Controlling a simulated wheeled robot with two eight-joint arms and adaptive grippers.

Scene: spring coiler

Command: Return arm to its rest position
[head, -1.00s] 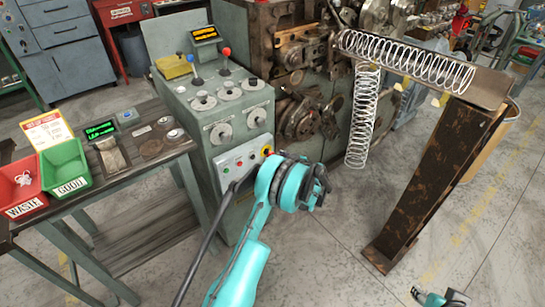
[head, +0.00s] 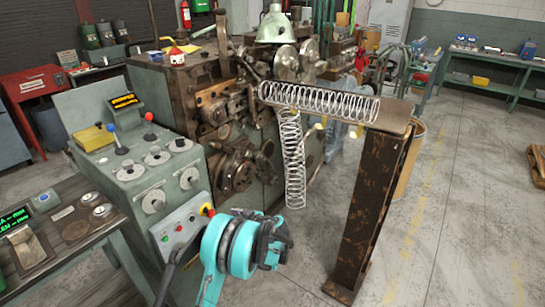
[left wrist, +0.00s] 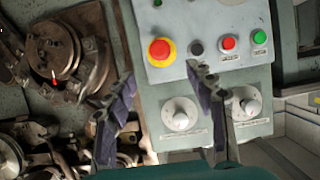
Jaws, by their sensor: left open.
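My left arm comes in at the bottom of the head view, with teal wrist joints. The dark left gripper (head: 272,238) is at its far end, in front of the control cabinet and below the hanging spring. In the left wrist view the two fingers (left wrist: 165,85) are apart with nothing between them. They point at the grey control panel (left wrist: 205,45), which has a red emergency button (left wrist: 159,49) on a yellow ring, small buttons and knobs. No contact with the panel shows. My right gripper is out of view.
The coiling machine (head: 230,150) stands behind the arm. One coil spring (head: 325,103) lies on the rusty stand's top (head: 395,115); another (head: 292,160) hangs beside it. A side table (head: 75,235) is at left.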

